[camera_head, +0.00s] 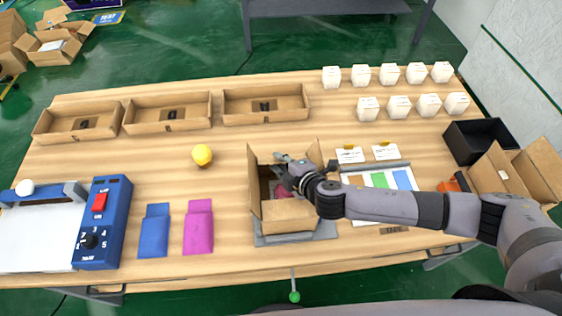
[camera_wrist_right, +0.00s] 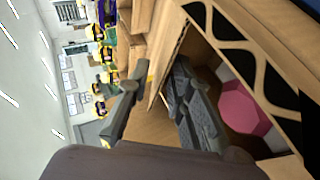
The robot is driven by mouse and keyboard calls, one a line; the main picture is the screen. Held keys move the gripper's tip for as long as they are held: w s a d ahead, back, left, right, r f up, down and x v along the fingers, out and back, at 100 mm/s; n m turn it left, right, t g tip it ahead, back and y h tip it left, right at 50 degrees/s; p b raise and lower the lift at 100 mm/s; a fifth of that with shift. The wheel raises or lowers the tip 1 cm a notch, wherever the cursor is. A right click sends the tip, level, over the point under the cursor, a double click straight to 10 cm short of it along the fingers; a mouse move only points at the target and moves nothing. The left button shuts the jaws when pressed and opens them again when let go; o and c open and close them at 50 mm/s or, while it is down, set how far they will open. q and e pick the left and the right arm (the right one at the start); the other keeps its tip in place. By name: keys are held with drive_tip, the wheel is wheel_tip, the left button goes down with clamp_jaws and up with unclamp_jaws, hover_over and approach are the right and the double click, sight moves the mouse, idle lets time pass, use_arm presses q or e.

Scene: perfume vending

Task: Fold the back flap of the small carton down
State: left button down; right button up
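The small open carton (camera_head: 262,217) stands on a grey plate (camera_head: 265,241) at the front middle of the table. Its left flap (camera_head: 253,172) and right flap (camera_head: 316,153) stand up. Its back side is mostly hidden by my right gripper (camera_head: 283,167), which reaches over the carton from the right. In the right wrist view, the two fingers of my right gripper (camera_wrist_right: 160,100) are apart, with a cardboard panel (camera_wrist_right: 152,130) showing between them. I cannot tell whether either finger touches it. A pink item (camera_wrist_right: 242,106) lies inside the carton. My left gripper is not in view.
Three open trays (camera_head: 168,113) line the back left. A yellow ball-like item (camera_head: 202,154) stands left of the carton. Blue (camera_head: 154,231) and magenta (camera_head: 198,228) pouches lie near the front. A black box (camera_head: 478,139) and a larger open carton (camera_head: 515,172) are at right.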

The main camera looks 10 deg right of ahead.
drive_tip(key=shift+d, duration=0.1)
drive_tip(key=v, duration=1.2)
drive_tip(key=shift+a+r, duration=0.1)
drive_tip(key=shift+a, duration=0.2)
drive_tip(key=s+a+r+m+h+p, duration=0.2)
drive_tip(key=s+a+r+h+p, duration=0.1)
drive_tip(key=s+a+h+p, duration=0.15)
drive_tip(key=shift+m+t+h, duration=0.3)
drive_tip(key=shift+h, duration=0.15)
drive_tip(key=p+x, duration=0.3)
drive_tip(key=x, duration=1.3)
drive_tip(key=shift+w+d+f, duration=0.15)
drive_tip(key=shift+w+f, duration=0.1)
drive_tip(key=shift+f, duration=0.05)
drive_tip(key=shift+c, duration=0.6)
clamp_jaws()
